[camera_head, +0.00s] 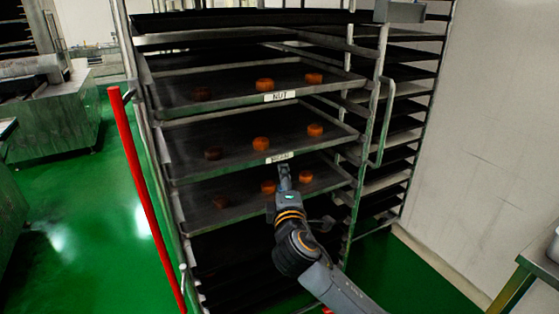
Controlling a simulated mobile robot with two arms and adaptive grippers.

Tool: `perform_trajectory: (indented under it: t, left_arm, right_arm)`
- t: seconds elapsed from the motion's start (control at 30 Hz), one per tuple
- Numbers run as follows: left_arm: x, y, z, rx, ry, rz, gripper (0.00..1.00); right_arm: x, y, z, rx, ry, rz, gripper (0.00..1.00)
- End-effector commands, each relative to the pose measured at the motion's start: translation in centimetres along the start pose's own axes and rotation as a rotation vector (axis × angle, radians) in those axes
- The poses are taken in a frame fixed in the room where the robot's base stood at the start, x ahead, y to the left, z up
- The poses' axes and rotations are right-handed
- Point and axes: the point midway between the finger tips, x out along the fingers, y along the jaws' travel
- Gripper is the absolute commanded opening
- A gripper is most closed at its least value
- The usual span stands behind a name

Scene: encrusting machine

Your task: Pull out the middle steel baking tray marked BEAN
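The middle tray (230,166) is dark steel with a pale front label (279,157) whose lettering is too small to read surely. It holds three round brown cakes and sits in the rack. My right gripper (284,177) comes up from the lower right, just below that label and in front of the lower tray. Its fingertips look close to the front edge, but I cannot tell if they touch it or whether they are open or shut. My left gripper is not in view.
A tray labelled NUT (240,102) lies above with cakes on it. A lower tray (245,209) also holds cakes; my arm partly covers it. The rack (376,110) has a handle bar (386,120) on the right. A red post (146,190) stands left. Green floor (80,215) is open there.

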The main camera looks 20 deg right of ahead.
Motion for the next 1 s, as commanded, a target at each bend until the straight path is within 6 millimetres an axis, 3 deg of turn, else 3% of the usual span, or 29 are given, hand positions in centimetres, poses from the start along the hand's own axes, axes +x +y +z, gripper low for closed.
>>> perform_trajectory:
  t: [0.3, 0.5, 0.7, 1.0]
  left_arm:
    - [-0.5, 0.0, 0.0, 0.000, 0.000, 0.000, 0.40]
    - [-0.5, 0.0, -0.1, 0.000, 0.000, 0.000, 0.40]
    - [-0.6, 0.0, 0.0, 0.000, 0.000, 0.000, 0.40]
    - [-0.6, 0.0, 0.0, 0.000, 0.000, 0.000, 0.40]
  right_arm:
    - [6.9, 0.1, 0.1, 0.001, -0.003, -0.001, 0.46]
    - [10.1, 0.0, 0.0, 0.002, 0.000, -0.001, 0.46]
    - [11.6, 0.0, 0.0, 0.004, 0.001, -0.002, 0.46]
    - [11.9, -0.1, 0.0, 0.004, 0.001, -0.002, 0.46]
